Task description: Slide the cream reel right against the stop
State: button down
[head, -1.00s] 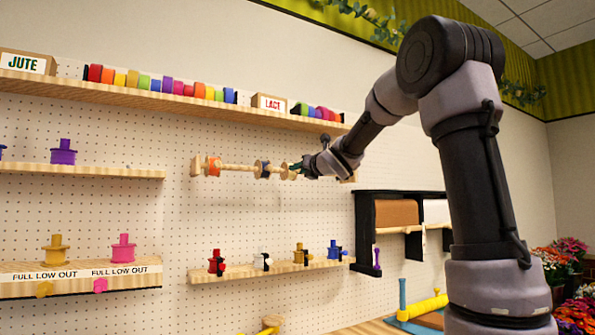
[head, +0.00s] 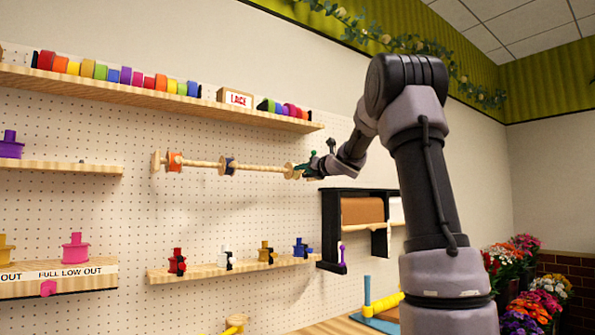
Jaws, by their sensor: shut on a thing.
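A horizontal wooden rod (head: 258,168) is mounted on the pegboard wall. The cream reel (head: 291,171) is on its right part, and my gripper (head: 308,168) is shut on it from the right side. The green fingertips and dark gripper body cover part of the reel and the right end of the rod. The stop is hidden there, so I cannot tell whether the reel touches it. An orange reel (head: 174,162) is near the rod's left end disc (head: 156,162).
Above is a long shelf (head: 140,101) with several coloured rolls and a LACE box (head: 235,97). Below is a shelf (head: 215,271) with several small spools. The wall around the rod is clear.

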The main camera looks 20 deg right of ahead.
jog(key=c, duration=0.7)
grip_release()
jog(key=v, duration=1)
jog(key=shift+s+d, duration=0.15)
jog(key=shift+s, duration=0.25)
